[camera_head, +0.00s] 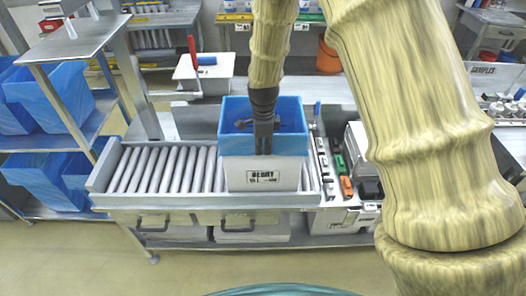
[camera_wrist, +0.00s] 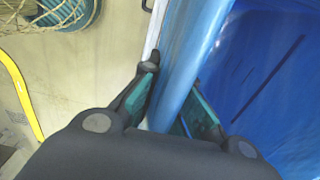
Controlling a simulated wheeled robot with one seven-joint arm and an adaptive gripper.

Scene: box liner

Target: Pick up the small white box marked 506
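No marking 506 can be read in either view. A white box (camera_head: 264,174) with a black label, not clearly legible, stands on the roller conveyor. A blue liner (camera_head: 235,112) fills it and folds over its rim. My gripper (camera_head: 264,148) points down at the box's front rim. In the wrist view my gripper (camera_wrist: 170,100) has one finger on each side of the rim, with the blue liner (camera_wrist: 260,70) inside to the right. The contact is partly hidden.
Blue bins (camera_head: 58,92) sit on a shelf at the left. A tray of small coloured items (camera_head: 338,165) lies right of the conveyor. A white container (camera_head: 205,73) stands behind. The conveyor rollers (camera_head: 165,168) left of the box are bare.

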